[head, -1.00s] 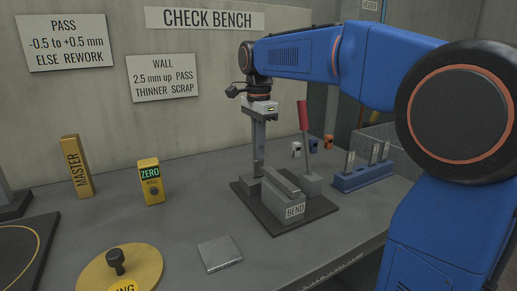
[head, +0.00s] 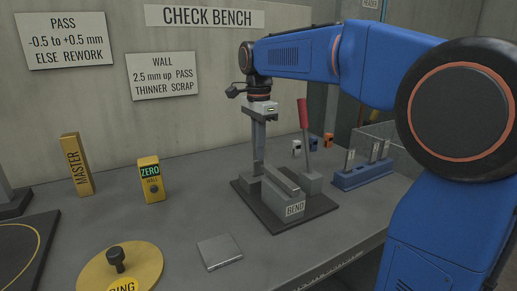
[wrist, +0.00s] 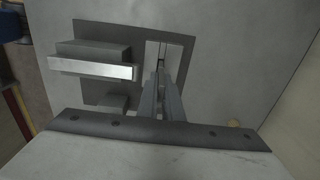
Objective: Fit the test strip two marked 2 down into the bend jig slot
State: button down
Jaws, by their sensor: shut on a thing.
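My gripper (head: 264,117) is above the back-left part of the bend jig, shut on a thin grey metal strip (head: 258,145) that hangs down upright. The strip's lower end is at the jig, beside the small block at the back left. I cannot tell whether it is inside the slot. No 2 mark is readable on it. The bend jig (head: 295,203) is a dark plate with grey blocks, a bar, a BEND label and a red-handled lever (head: 303,118). In the wrist view the gripper fingers (wrist: 161,92) point at the jig, and they largely hide the strip and slot.
A blue rack (head: 362,177) with several upright strips stands right of the jig. Small white, orange and blue items sit behind it. A ZERO block (head: 150,180), a yellow MASTER block (head: 77,165), a flat grey plate (head: 219,251) and a yellow disc (head: 120,272) are left.

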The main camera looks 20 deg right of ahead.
jog(key=shift+f, duration=2)
dwell(4.0)
jog(key=c, duration=1.8)
grip_release()
jog(key=shift+c, duration=0.2)
jog(key=shift+r, duration=0.1)
notch_tip(320, 180, up, 17)
